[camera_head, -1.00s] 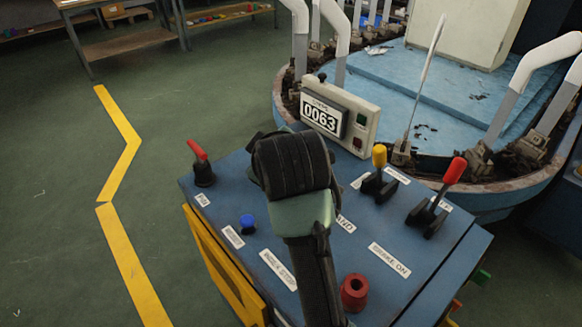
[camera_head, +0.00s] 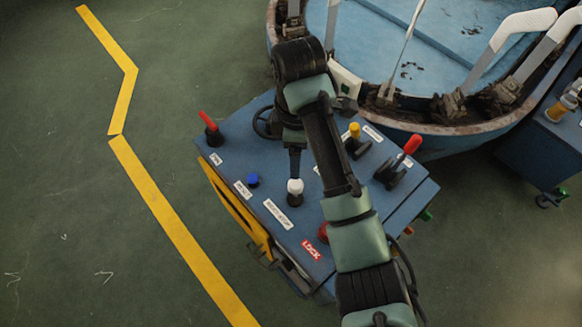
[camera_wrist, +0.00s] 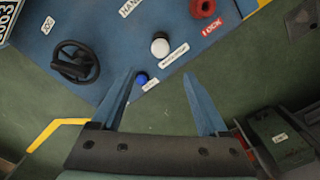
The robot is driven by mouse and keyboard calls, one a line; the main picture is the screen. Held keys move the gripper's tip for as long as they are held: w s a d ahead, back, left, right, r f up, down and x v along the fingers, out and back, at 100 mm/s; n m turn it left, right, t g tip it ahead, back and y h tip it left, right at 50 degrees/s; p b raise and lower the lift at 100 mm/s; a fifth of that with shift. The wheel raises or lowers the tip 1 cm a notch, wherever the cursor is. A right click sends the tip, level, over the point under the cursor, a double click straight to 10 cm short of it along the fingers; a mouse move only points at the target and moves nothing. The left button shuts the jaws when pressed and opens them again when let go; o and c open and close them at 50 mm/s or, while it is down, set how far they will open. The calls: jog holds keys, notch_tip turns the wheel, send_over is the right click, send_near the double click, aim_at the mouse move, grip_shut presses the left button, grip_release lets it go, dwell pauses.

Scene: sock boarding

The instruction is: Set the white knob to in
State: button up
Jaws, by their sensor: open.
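The white knob (camera_head: 295,187) stands on the blue panel (camera_head: 330,205), beside a white label. It also shows in the wrist view (camera_wrist: 160,46), with its round top facing the camera. My gripper (camera_head: 295,172) points down just behind and above the knob in the head view. In the wrist view my gripper (camera_wrist: 159,74) has its two blue fingers spread apart with nothing between the tips. The knob lies just beyond the tips, roughly centred between them. I cannot tell the exact height gap or whether the knob is in or out.
Close by are a blue button (camera_head: 252,179), a dark handwheel (camera_wrist: 75,61), a red knob (camera_wrist: 203,8) by a LOCK label, a red lever (camera_head: 210,130), a yellow-topped lever (camera_head: 354,131) and another red-handled lever (camera_head: 402,157). The round blue machine (camera_head: 460,110) stands behind.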

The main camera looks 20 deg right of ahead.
aim_at(295, 184)
notch_tip(295, 184, down, 11)
jog(key=b, duration=0.6)
jog(key=shift+s+f, duration=0.1)
jog(key=shift+f, duration=0.9)
jog(key=shift+c, duration=0.2)
grip_shut()
jog(key=shift+b, duration=0.3)
